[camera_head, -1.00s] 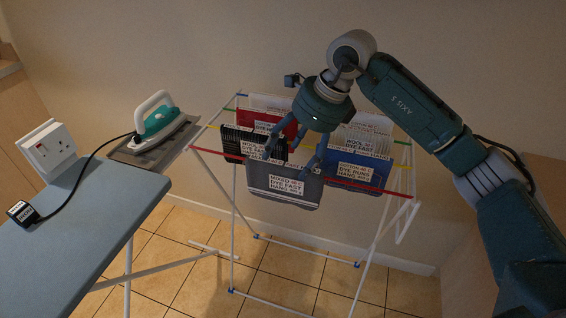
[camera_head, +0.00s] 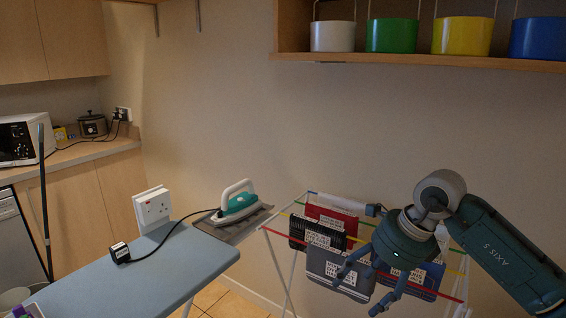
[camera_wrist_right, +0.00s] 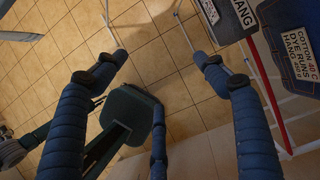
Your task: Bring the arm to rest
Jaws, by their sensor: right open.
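My right arm comes in from the right in the head view. Its gripper (camera_head: 360,290) is open and empty, its fingers spread and pointing down in front of the right part of the drying rack (camera_head: 268,229). A grey labelled cloth (camera_head: 325,268) hangs behind the fingers, and a blue one (camera_head: 425,278) is partly hidden by the gripper. Cloths and a red rail show at that view's upper right, apart from the fingers. My left gripper is not in view.
An ironing board (camera_head: 130,275) stands at left with an iron (camera_head: 237,203) on its end rest and a corded plug (camera_head: 120,252). A shelf (camera_head: 420,62) with coloured pots is at upper right. A counter with a microwave (camera_head: 18,141) is at far left.

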